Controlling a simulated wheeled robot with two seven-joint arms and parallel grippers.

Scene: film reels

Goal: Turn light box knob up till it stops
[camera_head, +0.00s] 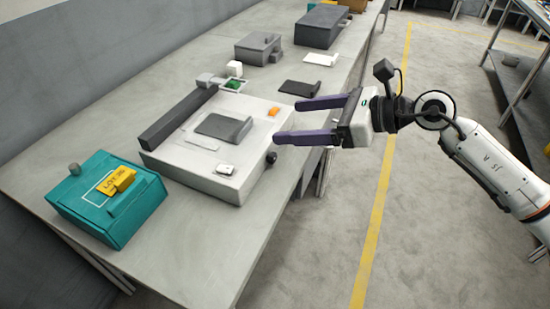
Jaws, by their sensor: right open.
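The light box (178,160) is a low white box on the grey workbench, left of the picture's middle. A round black knob (271,157) sticks out from its right side, near the front. My right gripper (286,121) comes in from the right with its two purple fingers spread and nothing between them. Its fingertips are just beyond the light box's right edge, above and behind the knob in the picture. The nearer finger looks close to the knob but I see no contact. My left gripper is not in view.
A teal box (118,223) with a yellow label block (116,181) stands at the bench's near left. A dark bar (180,117) lies along the light box's far left edge. Grey machines (258,47) stand further back. The grey workbench (190,260) is clear in front.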

